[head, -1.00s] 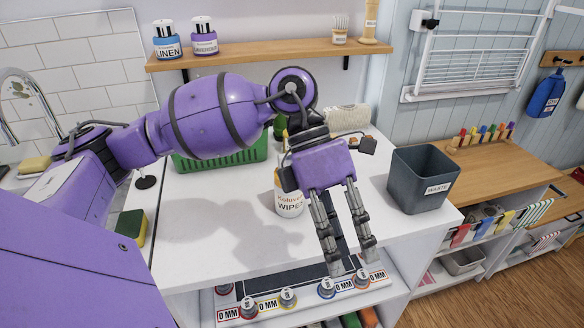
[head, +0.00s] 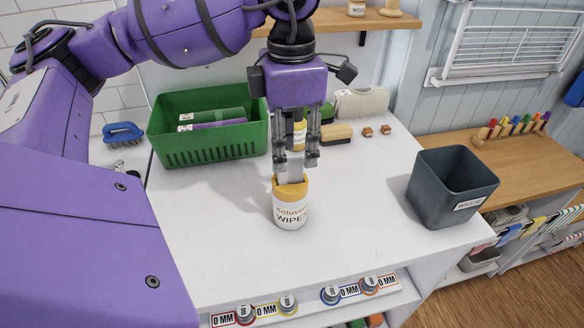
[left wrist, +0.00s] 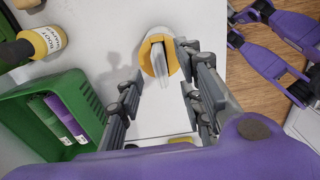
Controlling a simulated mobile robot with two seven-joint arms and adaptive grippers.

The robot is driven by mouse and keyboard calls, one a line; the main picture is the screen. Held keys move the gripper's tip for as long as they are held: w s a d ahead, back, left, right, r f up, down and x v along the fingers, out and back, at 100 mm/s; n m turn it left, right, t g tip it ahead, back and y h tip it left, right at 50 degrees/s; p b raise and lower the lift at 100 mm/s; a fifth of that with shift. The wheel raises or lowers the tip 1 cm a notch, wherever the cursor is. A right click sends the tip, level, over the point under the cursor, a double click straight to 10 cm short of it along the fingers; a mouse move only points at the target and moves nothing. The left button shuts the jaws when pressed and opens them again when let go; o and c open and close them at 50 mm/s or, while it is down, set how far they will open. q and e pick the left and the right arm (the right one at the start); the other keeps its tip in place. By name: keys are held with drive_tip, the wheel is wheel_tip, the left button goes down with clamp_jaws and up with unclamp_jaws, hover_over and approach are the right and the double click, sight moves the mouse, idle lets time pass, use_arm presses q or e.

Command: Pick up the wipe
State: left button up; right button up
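The wipe (head: 291,175) is a pale strip sticking up out of the orange-topped white canister labelled WIPES (head: 290,212). The canister stands upright on the white worktop. In the left wrist view the wipe (left wrist: 159,63) rises from the canister's round opening. My left gripper (head: 296,164) points down just above the canister, with its fingertips near the wipe's top. Its two fingers are apart, one to each side of the wipe in the left wrist view. I cannot tell whether either finger touches it.
A green basket (head: 210,150) with packets stands left of the canister. A yellow-labelled bottle (head: 299,137) and a wooden brush (head: 337,133) are behind. A dark waste bin (head: 450,188) stands at the right. Knobs (head: 288,303) line the front below the worktop edge.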

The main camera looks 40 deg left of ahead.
sight(290, 160)
use_arm(q)
wheel_tip(290, 160, down, 4)
drive_tip(key=shift+s+f, duration=0.1)
use_arm(e)
drive_tip(key=shift+w+a+r, duration=0.1)
drive_tip(key=shift+w+r, duration=0.35)
use_arm(q)
drive_tip(key=shift+c, duration=0.6)
use_arm(e)
drive_tip(key=shift+w, duration=0.1)
use_arm(q)
clamp_jaws()
use_arm(e)
drive_tip(key=shift+w+a, duration=0.15)
